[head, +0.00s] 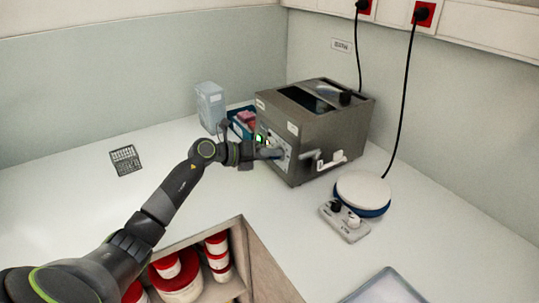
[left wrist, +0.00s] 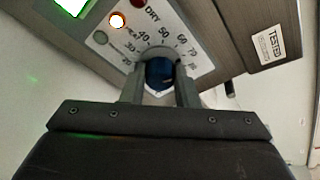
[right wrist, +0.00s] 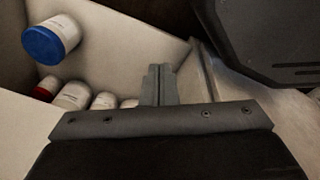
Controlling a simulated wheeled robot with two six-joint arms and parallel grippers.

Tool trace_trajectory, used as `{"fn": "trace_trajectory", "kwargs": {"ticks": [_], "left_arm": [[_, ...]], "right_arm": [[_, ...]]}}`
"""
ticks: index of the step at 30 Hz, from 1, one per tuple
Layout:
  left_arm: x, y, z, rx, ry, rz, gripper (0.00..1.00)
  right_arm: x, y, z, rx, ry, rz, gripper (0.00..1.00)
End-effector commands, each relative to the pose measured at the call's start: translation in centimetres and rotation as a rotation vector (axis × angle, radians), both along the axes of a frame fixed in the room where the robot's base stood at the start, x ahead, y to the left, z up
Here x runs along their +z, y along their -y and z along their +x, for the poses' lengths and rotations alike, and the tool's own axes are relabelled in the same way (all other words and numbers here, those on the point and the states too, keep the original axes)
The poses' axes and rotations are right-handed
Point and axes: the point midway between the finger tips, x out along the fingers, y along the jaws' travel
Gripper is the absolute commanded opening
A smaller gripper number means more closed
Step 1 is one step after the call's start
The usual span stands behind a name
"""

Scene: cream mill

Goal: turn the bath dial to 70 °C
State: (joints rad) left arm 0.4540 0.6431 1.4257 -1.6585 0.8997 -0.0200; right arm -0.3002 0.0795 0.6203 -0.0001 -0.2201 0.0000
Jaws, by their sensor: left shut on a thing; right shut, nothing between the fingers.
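The bath (head: 335,148) is a grey metal box with a dark top opening, standing at the back of the bench. Its front panel carries the dial, a blue knob (left wrist: 160,73) ringed by printed numbers, in the left wrist view. A lit green display (left wrist: 72,5) and an orange lamp (left wrist: 117,20) sit up and left of it. My left gripper (left wrist: 160,82) is shut on the dial, one finger on each side. The dial's pointer cannot be made out. My right gripper (right wrist: 160,70) is shut and empty, beside shelf jars in the right wrist view.
A round white-topped plate device (head: 362,190) stands right of the bath. A blue tray (head: 236,124) and a pale container (head: 210,106) stand left of it. A black wire rack (head: 125,160) lies at left. Red-lidded jars (head: 180,280) fill the shelf below. The left bench is mostly clear.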

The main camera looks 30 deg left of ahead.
Motion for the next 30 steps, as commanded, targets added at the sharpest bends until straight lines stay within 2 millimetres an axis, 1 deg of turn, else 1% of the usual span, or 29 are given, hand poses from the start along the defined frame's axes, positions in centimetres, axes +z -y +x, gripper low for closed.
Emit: {"fn": "trace_trajectory", "kwargs": {"ticks": [1, 2, 6, 7, 15, 19, 23, 30], "left_arm": [[-0.1, 0.0, -0.1, 0.0, -0.003, 0.0, 0.04], [-0.1, 0.0, -0.1, 0.0, -0.003, 0.0, 0.28], [-0.1, 0.0, 0.0, 0.0, -0.003, 0.0, 0.47], [-0.1, 0.0, 0.0, 0.001, -0.002, -0.001, 0.49], [0.0, -0.1, -0.1, 0.0, -0.001, 0.0, 0.49], [0.1, -0.6, -0.6, 0.001, 0.0, 0.002, 0.49], [0.5, -1.8, -2.0, 0.001, -0.001, 0.004, 0.49], [1.7, -4.4, -5.2, 0.002, -0.003, 0.005, 0.49]], "right_arm": [[0.0, 0.1, 0.0, 0.0, 0.0, -0.001, 0.0], [0.0, 0.1, 0.0, 0.0, 0.0, -0.001, 0.0], [0.0, 0.1, 0.0, 0.001, 0.0, -0.002, 0.0], [0.0, 0.2, 0.0, 0.001, 0.0, -0.002, 0.0], [0.0, 0.1, 0.0, 0.001, 0.0, -0.002, 0.0], [-0.2, 0.1, 0.0, 0.001, 0.0, -0.002, 0.0], [-0.6, 0.1, 0.0, 0.001, 0.0, -0.002, 0.0], [-1.5, 0.1, 0.0, 0.001, 0.0, -0.002, 0.0]]}}
